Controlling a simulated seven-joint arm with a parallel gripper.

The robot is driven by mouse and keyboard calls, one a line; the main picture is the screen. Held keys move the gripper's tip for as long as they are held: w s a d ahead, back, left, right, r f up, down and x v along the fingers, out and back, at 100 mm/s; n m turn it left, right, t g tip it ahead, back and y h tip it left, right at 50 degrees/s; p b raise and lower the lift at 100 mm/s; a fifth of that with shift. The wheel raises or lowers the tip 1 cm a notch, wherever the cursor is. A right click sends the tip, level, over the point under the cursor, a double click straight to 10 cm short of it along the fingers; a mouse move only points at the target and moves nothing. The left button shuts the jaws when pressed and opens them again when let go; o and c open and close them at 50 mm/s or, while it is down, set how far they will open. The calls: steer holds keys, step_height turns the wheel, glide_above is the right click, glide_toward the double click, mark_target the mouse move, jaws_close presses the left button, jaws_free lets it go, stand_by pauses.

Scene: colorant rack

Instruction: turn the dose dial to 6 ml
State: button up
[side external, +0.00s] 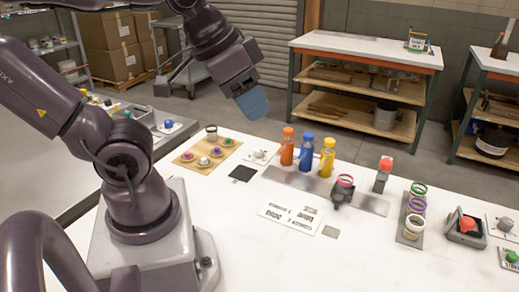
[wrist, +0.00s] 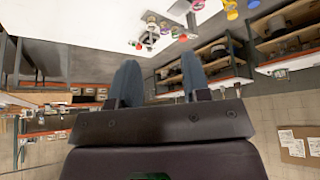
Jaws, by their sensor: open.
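My gripper (side external: 252,104) is raised high above the far edge of the white table, well away from everything on it. In the wrist view my gripper (wrist: 158,66) has its two blue-grey fingers apart with nothing between them. I cannot tell for sure which thing is the dose dial. A small white plate with a grey knob (side external: 260,156) lies left of the bottles, and another grey knob on a plate (side external: 505,224) is at the right edge. The knobs' marks are too small to read.
Orange (side external: 287,147), blue (side external: 307,150) and yellow (side external: 327,157) bottles stand upright on a metal strip. A dark device with a pink ring (side external: 343,187) is in front. A wooden board (side external: 188,160) holds several coloured pieces. The table's front middle is mostly clear.

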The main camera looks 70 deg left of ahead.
steer(key=shift+o, duration=1.3)
steer(key=shift+a, duration=0.1)
steer(key=n+g, duration=0.6)
steer(key=n, duration=1.9)
glide_toward(259, 149)
step_height(259, 149, down, 10)
steer(key=shift+s+r, duration=0.1)
